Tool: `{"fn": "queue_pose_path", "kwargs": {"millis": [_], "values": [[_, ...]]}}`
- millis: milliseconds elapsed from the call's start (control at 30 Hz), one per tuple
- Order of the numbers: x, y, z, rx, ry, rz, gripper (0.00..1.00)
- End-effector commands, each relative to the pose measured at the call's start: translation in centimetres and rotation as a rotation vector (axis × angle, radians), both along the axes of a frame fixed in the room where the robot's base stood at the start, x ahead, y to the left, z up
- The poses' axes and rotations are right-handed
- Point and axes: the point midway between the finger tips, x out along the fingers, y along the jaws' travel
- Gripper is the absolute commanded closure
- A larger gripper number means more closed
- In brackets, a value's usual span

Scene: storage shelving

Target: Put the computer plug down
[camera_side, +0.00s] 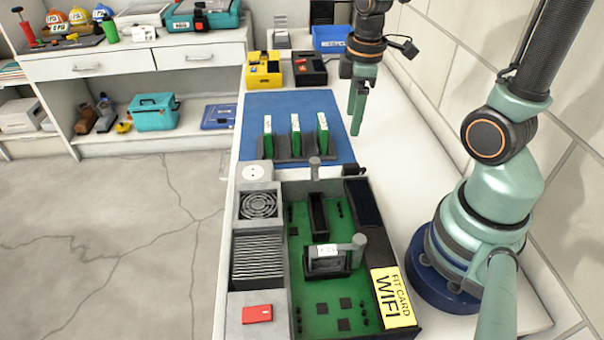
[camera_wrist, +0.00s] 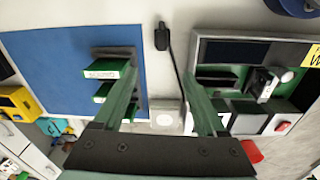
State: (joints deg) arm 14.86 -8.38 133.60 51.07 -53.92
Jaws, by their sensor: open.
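The black computer plug (camera_wrist: 162,38) lies on the white bench top between the blue mat and the open computer, with its black cable (camera_wrist: 178,75) running down the wrist view toward a white socket box (camera_wrist: 166,119). In the side view a small black piece, likely the plug (camera_side: 380,171), sits just behind the computer's right corner. My gripper (camera_side: 357,108) is open and empty above the bench, to the right of the blue mat. In the wrist view its two green fingers (camera_wrist: 163,85) stand wide apart, with the cable visible between them and the plug beyond.
The open computer case (camera_side: 411,323) with its green board fills the front of the bench. A rack of green cards (camera_side: 295,147) stands on the blue mat (camera_side: 272,103). The socket box also shows in the side view (camera_side: 254,173). Yellow and black boxes stand at the back.

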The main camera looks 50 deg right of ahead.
Motion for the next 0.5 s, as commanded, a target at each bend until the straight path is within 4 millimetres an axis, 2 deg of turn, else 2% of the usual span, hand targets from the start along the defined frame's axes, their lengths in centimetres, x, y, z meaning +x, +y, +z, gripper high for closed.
{"fn": "queue_pose_path", "kwargs": {"millis": [100,300,500], "values": [[0.4,2.0,2.9,0.001,-0.117,-0.148,0.26],[0.2,5.4,7.0,0.081,-0.302,-0.433,0.26],[-0.4,7.4,9.2,0.178,-0.402,-0.611,0.26]]}}
